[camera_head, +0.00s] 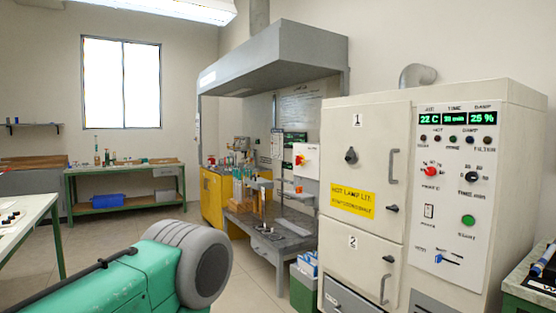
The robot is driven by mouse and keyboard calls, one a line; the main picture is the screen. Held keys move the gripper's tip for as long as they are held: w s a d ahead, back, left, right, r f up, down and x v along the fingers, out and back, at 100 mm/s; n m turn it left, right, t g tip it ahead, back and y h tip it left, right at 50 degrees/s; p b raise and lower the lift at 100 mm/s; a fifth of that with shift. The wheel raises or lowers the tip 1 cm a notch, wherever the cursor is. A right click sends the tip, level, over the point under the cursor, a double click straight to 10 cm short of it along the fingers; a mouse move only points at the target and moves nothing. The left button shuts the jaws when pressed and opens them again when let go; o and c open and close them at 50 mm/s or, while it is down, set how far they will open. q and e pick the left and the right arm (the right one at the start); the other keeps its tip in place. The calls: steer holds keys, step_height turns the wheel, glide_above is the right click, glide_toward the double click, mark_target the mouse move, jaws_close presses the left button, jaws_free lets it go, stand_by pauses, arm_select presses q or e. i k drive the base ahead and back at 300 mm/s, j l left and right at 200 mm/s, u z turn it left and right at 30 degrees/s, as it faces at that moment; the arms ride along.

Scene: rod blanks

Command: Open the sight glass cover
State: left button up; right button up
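A cream oven-like cabinet (450,105) stands at the right. Its upper door (375,125), marked 1, looks shut. A small dark round piece (351,156) sits on this door under the number; it may be the sight glass cover, but it is too small to tell. The door has a vertical handle (393,167) and a small dark latch (392,209). A lower door (365,258), marked 2, also looks shut. Part of what seems to be my own arm, green and grey, shows at the lower left. Neither gripper is in view.
A control panel (458,200) with knobs is right of the doors. A grey workbench (270,243) stands under a hood (275,55) left of the cabinet. A green bin (302,287) sits by the cabinet's left foot. The floor (245,285) ahead is clear.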

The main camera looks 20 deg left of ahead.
mark_target(350, 158)
steer(key=u, duration=0.25)
steer(key=i+j, duration=0.15)
steer(key=i, duration=0.3)
steer(key=i+j+z, duration=0.1)
steer(key=i, duration=0.4)
